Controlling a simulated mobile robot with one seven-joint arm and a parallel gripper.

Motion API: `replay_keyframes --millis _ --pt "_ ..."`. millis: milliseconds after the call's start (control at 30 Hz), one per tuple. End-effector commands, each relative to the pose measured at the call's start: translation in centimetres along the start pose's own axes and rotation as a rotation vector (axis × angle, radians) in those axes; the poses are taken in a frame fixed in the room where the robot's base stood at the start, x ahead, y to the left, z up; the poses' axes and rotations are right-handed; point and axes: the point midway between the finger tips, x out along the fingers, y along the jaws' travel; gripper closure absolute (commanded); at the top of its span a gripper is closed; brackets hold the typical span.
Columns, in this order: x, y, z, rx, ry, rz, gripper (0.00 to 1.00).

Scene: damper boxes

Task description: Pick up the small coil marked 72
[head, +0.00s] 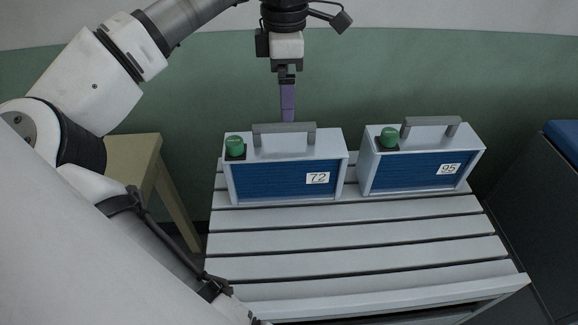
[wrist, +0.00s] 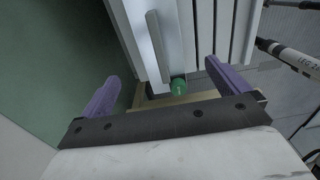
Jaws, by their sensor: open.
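The unit marked 72 (head: 285,180) is a grey box with a blue slatted front, standing upright on the slatted bench. It has a grey bar handle (head: 284,127) on top and a green knob (head: 235,146) at its top left. No separate coil shows. My gripper (head: 288,118) points down with purple fingers, at the handle's back edge in the head view; the exact gap cannot be told. In the wrist view the open, empty fingers (wrist: 162,70) stand wide apart, with a handle (wrist: 157,42) and green knob (wrist: 179,86) between and beyond them.
A similar box marked 95 (head: 420,168) stands close to the right, with its own handle and green knob. The front of the slatted bench (head: 350,270) is clear. A wooden stand (head: 150,165) is at left, a dark cabinet (head: 535,195) at right, and a green wall behind.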

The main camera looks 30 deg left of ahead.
Motion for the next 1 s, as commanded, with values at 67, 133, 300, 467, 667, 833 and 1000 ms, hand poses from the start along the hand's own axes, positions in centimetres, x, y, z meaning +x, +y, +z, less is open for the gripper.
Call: replay_keyframes --millis 67,133,300,467,667,833,1000 --pt "1.6 -0.1 0.0 0.002 -0.003 -0.004 0.00" --pt "3.0 -0.1 0.0 0.002 -0.002 -0.003 0.00" --pt "5.5 -0.1 0.0 0.002 -0.002 -0.002 0.00" --pt "6.5 0.0 0.1 0.001 -0.003 0.000 0.00" --pt "9.0 0.2 0.0 0.002 -0.004 -0.004 0.00" --pt "11.2 0.2 0.0 0.002 -0.004 -0.002 0.00" --pt "11.7 0.3 0.0 0.002 -0.003 0.000 0.00"
